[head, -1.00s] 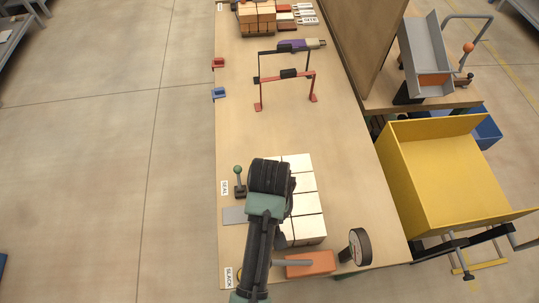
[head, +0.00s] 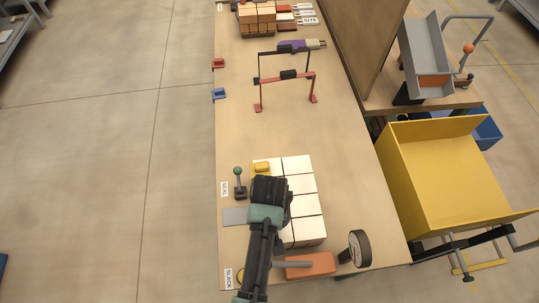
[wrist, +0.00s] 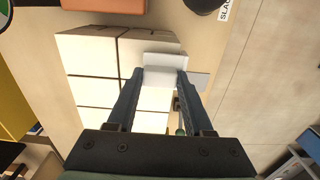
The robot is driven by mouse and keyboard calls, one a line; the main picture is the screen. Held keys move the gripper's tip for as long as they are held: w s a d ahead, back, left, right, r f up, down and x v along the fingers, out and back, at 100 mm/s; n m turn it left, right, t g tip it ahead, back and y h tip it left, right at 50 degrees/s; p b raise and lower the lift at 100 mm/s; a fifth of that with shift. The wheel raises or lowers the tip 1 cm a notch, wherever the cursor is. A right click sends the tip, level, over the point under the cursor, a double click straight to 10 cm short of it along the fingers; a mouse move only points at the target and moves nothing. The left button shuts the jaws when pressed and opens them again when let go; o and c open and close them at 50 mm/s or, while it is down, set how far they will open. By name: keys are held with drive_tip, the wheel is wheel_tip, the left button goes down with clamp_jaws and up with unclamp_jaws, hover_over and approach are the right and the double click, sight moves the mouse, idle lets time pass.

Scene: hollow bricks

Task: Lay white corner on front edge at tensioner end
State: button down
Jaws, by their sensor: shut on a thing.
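The pale stack of bricks (head: 303,205) stands on the bench, and its block tops fill the left of the wrist view (wrist: 90,92). My gripper (wrist: 160,76) is shut on the white corner (wrist: 164,64), a small pale angled piece. The corner is over the stack's front edge, near the end towards the orange tensioner (head: 310,264). I cannot tell whether it touches the bricks. In the head view my gripper (head: 271,188) hides the white corner. A yellow corner (head: 262,168) sits on the front edge at the far end of the stack.
A green-knobbed lever (head: 239,182) and a grey plate (head: 234,216) stand beside the front edge. A red and black frame (head: 287,82) stands farther along the bench. A yellow bin (head: 440,175) is at the right.

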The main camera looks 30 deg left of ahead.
drive_tip(key=shift+c, duration=1.5)
unclamp_jaws()
wheel_tip(320, 180, up, 13)
drive_tip(key=p, duration=0.1)
drive_tip(key=shift+p, duration=0.4)
drive_tip(key=shift+w, duration=0.1)
